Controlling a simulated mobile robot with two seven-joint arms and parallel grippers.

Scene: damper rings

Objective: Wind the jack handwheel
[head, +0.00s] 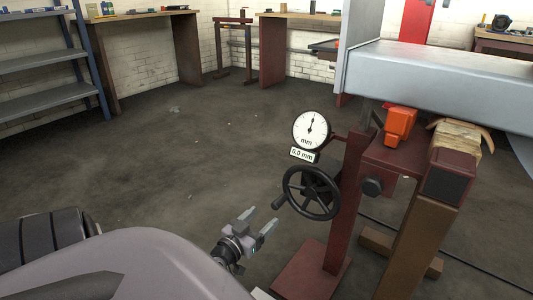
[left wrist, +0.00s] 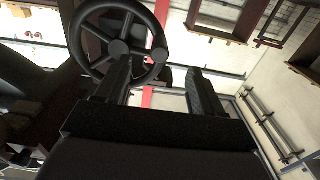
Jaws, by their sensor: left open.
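The black jack handwheel (head: 312,193) is mounted on the side of a dark red jack stand (head: 345,210). Its knob (head: 278,202) sits at the lower left of the rim in the head view. Above it a round dial gauge (head: 311,130) carries a label reading 0.0 mm. My left gripper (head: 259,222) is open and empty, left of and below the wheel, apart from it. In the left wrist view the handwheel (left wrist: 119,48) appears beyond the open fingers (left wrist: 163,90), nearer the left one, with its knob (left wrist: 159,54) at the right. My right gripper is not in view.
A large grey duct-like body (head: 440,70) lies above the stand. An orange block (head: 400,125) and a wooden block (head: 460,140) sit on the stand's top. A cable (head: 450,255) runs over the floor at right. The floor (head: 190,150) left of the wheel is clear.

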